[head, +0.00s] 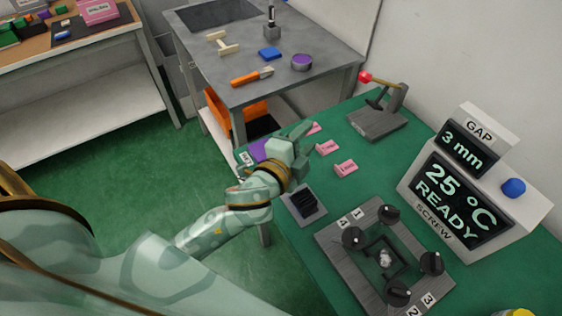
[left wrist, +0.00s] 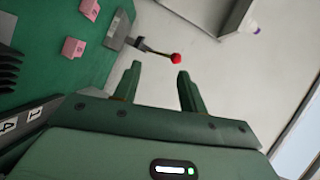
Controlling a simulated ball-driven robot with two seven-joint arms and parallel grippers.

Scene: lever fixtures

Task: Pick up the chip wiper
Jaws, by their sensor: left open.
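No readable label marks the chip wiper. A purple flat thing (head: 261,149) with a small white tag lies at the green table's left edge, partly hidden by my left gripper; it may be the wiper, but I cannot tell. My left gripper (head: 308,146) is above the green table beside it, near the pink blocks. In the left wrist view its two fingers (left wrist: 157,78) are apart with nothing between them. The purple thing does not show there. My right gripper is not in view.
Pink blocks (head: 345,167) lie close to my left gripper. A red-knobbed lever fixture (head: 376,124), a black finned block (head: 305,204), a grey four-knob fixture (head: 338,252) and a display box (head: 474,180) stand around. A grey table (head: 209,69) at the back holds loose tools.

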